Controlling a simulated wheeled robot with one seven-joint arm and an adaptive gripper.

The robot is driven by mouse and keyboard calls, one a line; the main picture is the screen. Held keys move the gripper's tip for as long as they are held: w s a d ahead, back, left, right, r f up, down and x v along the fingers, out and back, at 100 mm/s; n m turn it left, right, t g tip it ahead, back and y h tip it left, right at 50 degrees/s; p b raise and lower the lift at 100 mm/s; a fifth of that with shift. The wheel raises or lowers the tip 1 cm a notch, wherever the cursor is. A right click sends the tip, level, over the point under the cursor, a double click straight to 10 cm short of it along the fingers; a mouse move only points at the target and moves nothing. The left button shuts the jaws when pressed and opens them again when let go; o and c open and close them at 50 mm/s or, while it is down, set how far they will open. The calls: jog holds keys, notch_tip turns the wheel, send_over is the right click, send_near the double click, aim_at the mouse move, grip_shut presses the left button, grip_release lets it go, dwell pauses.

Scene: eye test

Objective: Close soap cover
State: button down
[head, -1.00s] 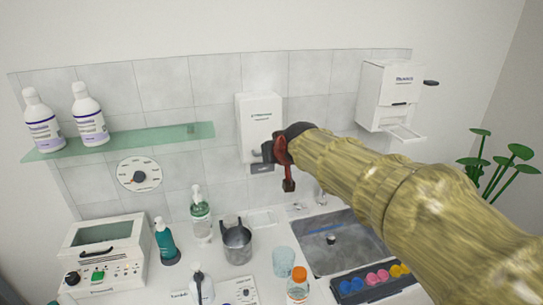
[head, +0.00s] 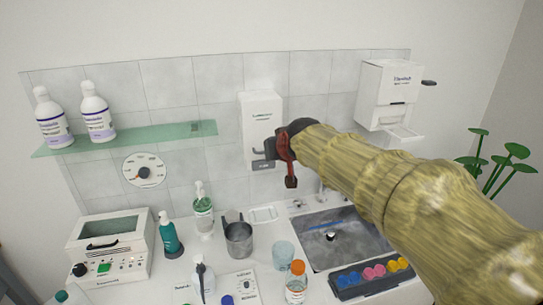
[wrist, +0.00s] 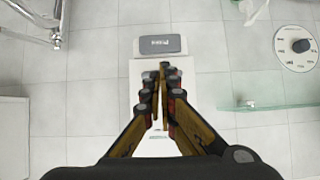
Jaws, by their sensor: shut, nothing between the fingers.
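The white soap dispenser (head: 261,112) hangs on the tiled wall in the middle of the head view. Its white front and dark grey lower piece (head: 263,166) show. In the wrist view the grey piece (wrist: 160,46) is at the top and the white body (wrist: 186,85) runs below it. I cannot tell whether the cover stands ajar. My gripper (head: 268,152) is at the lower right of the dispenser front. In the wrist view its fingers (wrist: 161,72) are together and empty, in front of the white body. Contact with the dispenser is unclear.
A glass shelf (head: 140,138) with two bottles is left of the dispenser. A white wall box (head: 388,95) is at the right. Below are a sink (head: 340,245), a metal jug (head: 239,240), bottles and a white appliance (head: 112,245). The wall around the dispenser is mostly clear.

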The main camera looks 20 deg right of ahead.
jog(key=s+f+g+p, duration=0.1)
jog(key=s+f, duration=0.4)
jog(key=s, duration=1.4)
jog(key=s+f+g+p, duration=0.1)
jog(key=s+f+g, duration=0.3)
jog(key=s, duration=1.5)
jog(key=shift+f, duration=1)
